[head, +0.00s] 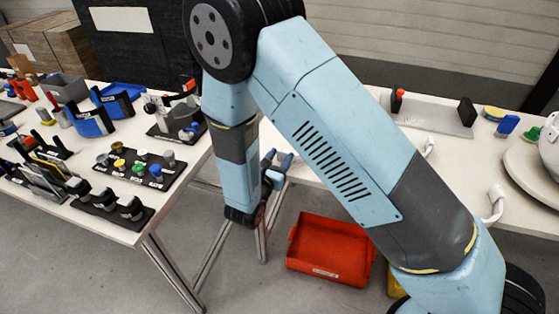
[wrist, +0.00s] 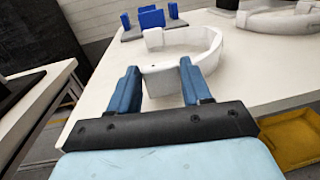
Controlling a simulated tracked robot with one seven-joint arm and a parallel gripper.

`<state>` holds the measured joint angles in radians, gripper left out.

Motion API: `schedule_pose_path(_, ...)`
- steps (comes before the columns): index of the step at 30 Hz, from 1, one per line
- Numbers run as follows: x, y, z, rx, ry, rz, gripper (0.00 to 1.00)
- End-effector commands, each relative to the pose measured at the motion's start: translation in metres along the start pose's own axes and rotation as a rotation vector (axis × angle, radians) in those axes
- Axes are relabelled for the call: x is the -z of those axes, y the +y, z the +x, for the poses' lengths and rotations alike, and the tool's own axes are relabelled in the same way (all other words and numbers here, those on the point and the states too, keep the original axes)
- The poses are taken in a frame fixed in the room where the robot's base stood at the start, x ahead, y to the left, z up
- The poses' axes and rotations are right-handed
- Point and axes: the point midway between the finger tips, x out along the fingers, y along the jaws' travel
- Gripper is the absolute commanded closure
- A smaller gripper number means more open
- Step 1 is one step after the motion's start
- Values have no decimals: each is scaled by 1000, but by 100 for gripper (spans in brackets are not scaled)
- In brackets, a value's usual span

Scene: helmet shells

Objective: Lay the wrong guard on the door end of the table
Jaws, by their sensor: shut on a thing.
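My gripper (wrist: 160,74) shows in the wrist view with its two blue fingers apart on either side of a white curved guard (wrist: 208,57). It is shut on the near end of this guard, a band that curves away to the right. The guard appears over or close to the white table (wrist: 105,105); I cannot tell whether it touches. In the head view my gripper (head: 277,168) is by the near left edge of the long white table (head: 318,172), partly behind my arm, and the guard cannot be made out there.
A left table (head: 186,158) carries dark trays, blue parts and tools. A red crate (head: 330,252) lies on the floor. A yellow crate (wrist: 292,137) is low at the right. A blue stand (wrist: 151,18) and another white curved part (wrist: 282,22) are beyond the guard.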

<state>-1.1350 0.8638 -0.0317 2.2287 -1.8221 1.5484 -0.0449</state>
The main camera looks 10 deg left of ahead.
Motion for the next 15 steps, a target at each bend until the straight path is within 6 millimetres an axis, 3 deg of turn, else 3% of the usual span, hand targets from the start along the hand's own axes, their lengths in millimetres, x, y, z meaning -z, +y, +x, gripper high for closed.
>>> schedule_pose_path(3,9,0,0,0,0,-1,85)
schedule_pose_path(11,10,0,0,0,0,0,85)
schedule_pose_path(12,10,0,0,0,0,1,48)
schedule_pose_path(15,9,0,0,0,0,1,38)
